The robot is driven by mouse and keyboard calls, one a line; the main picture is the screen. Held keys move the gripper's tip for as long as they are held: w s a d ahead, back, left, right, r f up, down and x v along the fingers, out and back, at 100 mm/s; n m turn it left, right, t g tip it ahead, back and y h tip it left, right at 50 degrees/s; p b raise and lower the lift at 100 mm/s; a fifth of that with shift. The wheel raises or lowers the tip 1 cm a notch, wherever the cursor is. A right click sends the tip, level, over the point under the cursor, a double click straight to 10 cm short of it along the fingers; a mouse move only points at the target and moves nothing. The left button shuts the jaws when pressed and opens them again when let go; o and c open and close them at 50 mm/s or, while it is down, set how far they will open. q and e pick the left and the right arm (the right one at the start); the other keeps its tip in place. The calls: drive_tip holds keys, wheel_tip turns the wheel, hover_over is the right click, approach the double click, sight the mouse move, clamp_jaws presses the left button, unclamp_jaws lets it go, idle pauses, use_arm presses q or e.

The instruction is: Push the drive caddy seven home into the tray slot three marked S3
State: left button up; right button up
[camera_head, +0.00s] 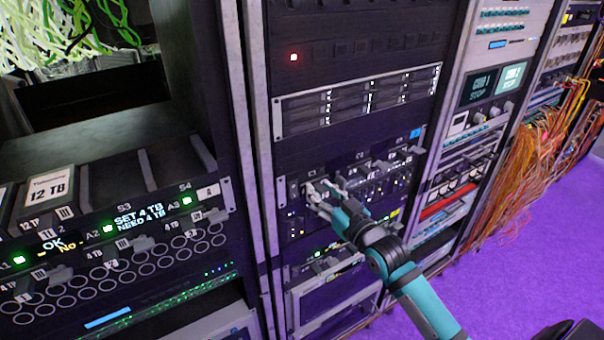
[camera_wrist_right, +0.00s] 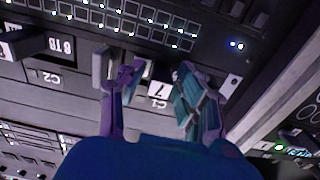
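My right gripper (camera_head: 318,190) is in front of a caddy row in the middle rack. In the right wrist view its two fingers (camera_wrist_right: 157,95) are apart, either side of a dark front carrying a small "7" (camera_wrist_right: 160,86), above the C1 label. That front looks like drive caddy seven; I cannot tell whether the fingers touch it. The tray (camera_head: 218,194) is at left in the head view. Its slot S3 (camera_head: 118,178), behind the S3 label, looks empty and dark. My left gripper is out of view.
A 12 TB caddy (camera_head: 53,188) sits in the tray left of S3. An 8 TB caddy (camera_wrist_right: 60,47) is by C2. The tray display (camera_head: 139,217) reads "SET 4 TB NEED 4 TB". A rack post (camera_head: 240,130) stands between tray and caddy row. Orange cables (camera_head: 535,150) hang at right.

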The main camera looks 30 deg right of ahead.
drive_tip(key=shift+r, duration=0.1)
clamp_jaws()
drive_tip(key=shift+s, duration=0.15)
drive_tip(key=shift+s+d+r+p, duration=0.1)
drive_tip(key=shift+s+p, duration=0.4)
drive_tip(key=shift+s, duration=0.25)
drive_tip(key=shift+s, duration=0.15)
drive_tip(key=shift+s+d+p, duration=0.1)
drive_tip(key=shift+s+p, duration=0.35)
drive_tip(key=shift+s, duration=0.6)
drive_tip(key=s+p, duration=0.2)
drive_tip(key=s, duration=0.5)
drive_tip(key=shift+s+d, duration=0.3)
drive_tip(key=shift+s, duration=0.1)
drive_tip(key=shift+s+d+p, duration=0.15)
drive_tip(key=shift+s+p, duration=0.5)
drive_tip(key=shift+s, duration=1.3)
